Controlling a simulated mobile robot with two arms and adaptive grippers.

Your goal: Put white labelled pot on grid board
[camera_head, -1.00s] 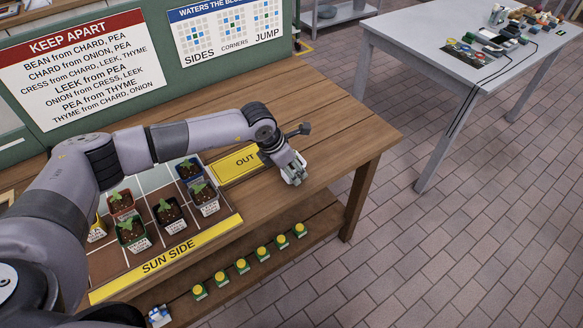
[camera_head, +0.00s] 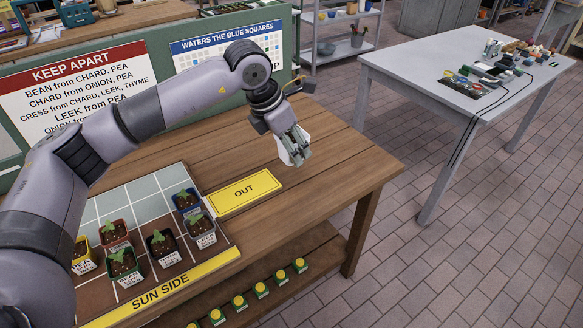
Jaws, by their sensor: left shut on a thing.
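My left gripper (camera_head: 297,153) is shut on a white pot (camera_head: 285,151), held in the air above the right part of the wooden table. The fingers hide much of the pot, and its label cannot be made out. The grid board (camera_head: 142,210) lies on the table to the left of the gripper, with grey-green squares at the back and brown ones in front. Several small potted seedlings stand on its front squares, such as one in a red pot (camera_head: 113,231) and one in a blue pot (camera_head: 186,200). My right gripper is out of view.
A yellow OUT plate (camera_head: 244,191) lies right of the board. A yellow SUN SIDE strip (camera_head: 178,285) edges its front. Rule signs (camera_head: 75,92) stand behind. The wooden tabletop (camera_head: 330,180) right of the plate is clear. Yellow-topped green items (camera_head: 261,289) line the lower shelf.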

